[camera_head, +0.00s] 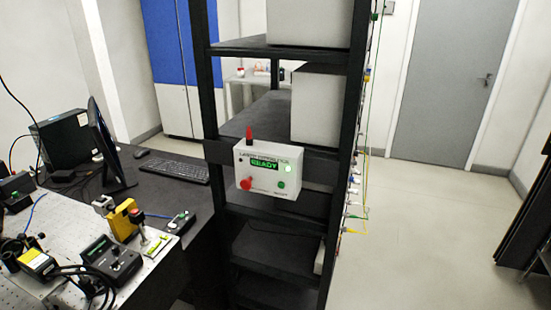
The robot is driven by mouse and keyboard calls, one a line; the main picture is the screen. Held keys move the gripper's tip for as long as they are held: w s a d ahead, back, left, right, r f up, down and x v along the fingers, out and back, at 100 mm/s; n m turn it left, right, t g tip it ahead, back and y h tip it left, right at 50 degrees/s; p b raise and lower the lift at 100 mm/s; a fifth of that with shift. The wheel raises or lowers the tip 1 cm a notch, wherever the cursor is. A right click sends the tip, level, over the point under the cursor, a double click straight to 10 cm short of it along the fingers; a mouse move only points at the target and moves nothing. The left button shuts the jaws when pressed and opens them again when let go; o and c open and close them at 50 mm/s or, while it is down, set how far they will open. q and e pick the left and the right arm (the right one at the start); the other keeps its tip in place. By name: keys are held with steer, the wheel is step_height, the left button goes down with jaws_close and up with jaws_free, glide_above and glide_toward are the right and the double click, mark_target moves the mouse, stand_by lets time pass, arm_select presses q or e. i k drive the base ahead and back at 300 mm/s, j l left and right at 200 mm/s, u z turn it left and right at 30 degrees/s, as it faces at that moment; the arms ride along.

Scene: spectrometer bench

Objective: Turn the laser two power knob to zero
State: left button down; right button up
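Neither of my grippers is in view. A black controller box (110,260) with small knobs and a display lies on the optical bench at the lower left. A white control box (267,171) is fixed to the front of the black rack. It has a green "READY" sign, a red beacon on top, a red button (246,184) and a green button (282,184). I cannot tell which knob belongs to laser two; labels and settings are too small to read.
The perforated bench (150,270) also holds a yellow device (124,220), a yellow-labelled black unit (37,262) and loose black cables. Behind are a monitor (104,150) and keyboard (180,170). The black rack (328,200) stands centre, with cables on its right side.

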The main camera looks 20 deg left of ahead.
mark_target(115, 249)
steer(key=u, duration=1.8)
